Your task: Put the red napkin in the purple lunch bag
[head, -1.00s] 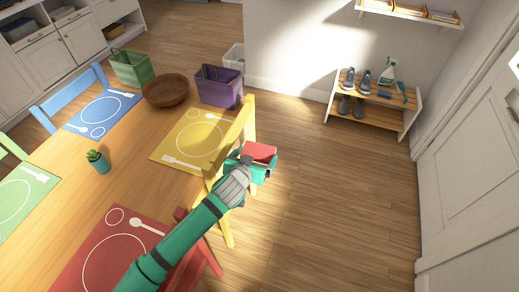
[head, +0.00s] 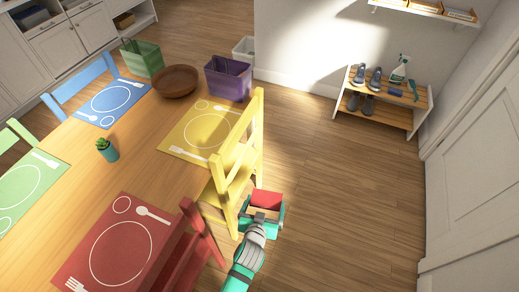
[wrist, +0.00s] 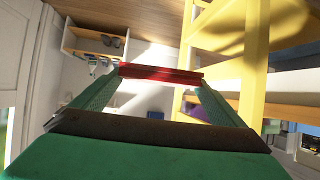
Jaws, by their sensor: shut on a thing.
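My gripper (head: 266,208) is shut on the red napkin (head: 266,199), which looks like a flat folded red piece. In the wrist view the napkin (wrist: 160,74) spans between the two fingertips. My gripper is in the air over the floor, to the right of the yellow chair and below it in the head view. The purple lunch bag (head: 228,82) stands upright at the far right end of the table, with its handles up. It is well apart from my gripper. Its inside is mostly hidden.
The yellow chair (head: 235,165) stands between my gripper and the table (head: 150,160). A red chair (head: 190,250) is at the lower left. A brown bowl (head: 175,82) and green bag (head: 143,60) are beside the purple bag. Floor to the right is clear up to the shoe rack (head: 385,108).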

